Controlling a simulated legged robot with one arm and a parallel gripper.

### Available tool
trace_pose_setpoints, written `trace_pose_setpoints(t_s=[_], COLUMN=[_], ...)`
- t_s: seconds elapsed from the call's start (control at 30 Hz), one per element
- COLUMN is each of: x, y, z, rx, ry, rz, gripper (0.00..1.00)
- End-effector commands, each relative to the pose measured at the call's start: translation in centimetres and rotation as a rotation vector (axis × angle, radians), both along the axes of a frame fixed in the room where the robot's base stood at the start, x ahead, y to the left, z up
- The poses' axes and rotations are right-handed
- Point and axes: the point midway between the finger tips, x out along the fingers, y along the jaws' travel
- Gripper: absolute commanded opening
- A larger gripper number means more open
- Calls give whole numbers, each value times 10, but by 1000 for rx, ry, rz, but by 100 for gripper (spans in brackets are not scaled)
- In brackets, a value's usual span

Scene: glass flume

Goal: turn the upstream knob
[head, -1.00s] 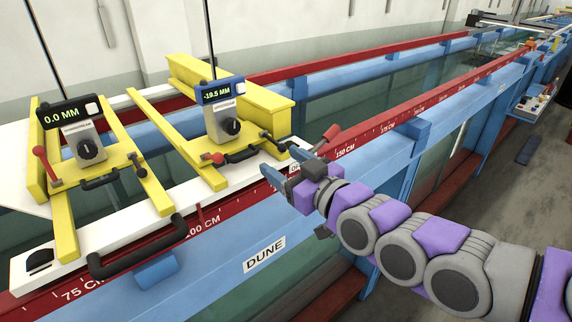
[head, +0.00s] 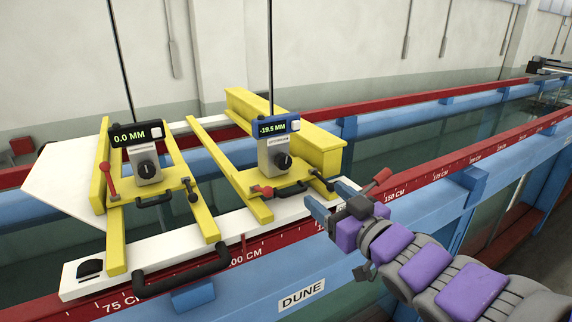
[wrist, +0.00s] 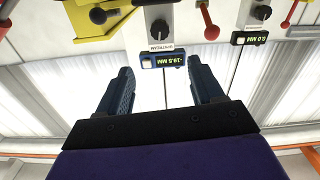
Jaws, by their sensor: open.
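The upstream knob (head: 284,162) is a dark round knob on the grey gauge body at right, under a blue-framed display (head: 274,127) reading -19.5 MM. In the wrist view the knob (wrist: 160,28) and display (wrist: 163,60) appear upside down, with the label beside the knob. My gripper (head: 332,198) is open and empty, to the right of and lower than the knob in the head view, apart from it. In the wrist view the open fingers (wrist: 160,70) spread to either side of the display, with the knob beyond their tips.
A second gauge with a similar knob (head: 146,169) and a 0.0 MM display (head: 138,135) stands to the left. A yellow beam (head: 290,135) stands behind the upstream gauge. A red-handled lever (head: 378,181) and a black handle (head: 182,272) stick out from the white carriage (head: 75,286).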

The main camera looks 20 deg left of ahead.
Motion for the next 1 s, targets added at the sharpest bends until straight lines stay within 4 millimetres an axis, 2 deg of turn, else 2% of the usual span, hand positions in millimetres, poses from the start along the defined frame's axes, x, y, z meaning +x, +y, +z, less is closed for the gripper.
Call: trace_pose_setpoints(t_s=[0.27,0.6,1.0], x=[17,57,96], y=[24,69,115], z=[-1,-1,0], rx=[-1,-1,1], ry=[1,0,-2], rz=[6,4,3], gripper=[67,67,67])
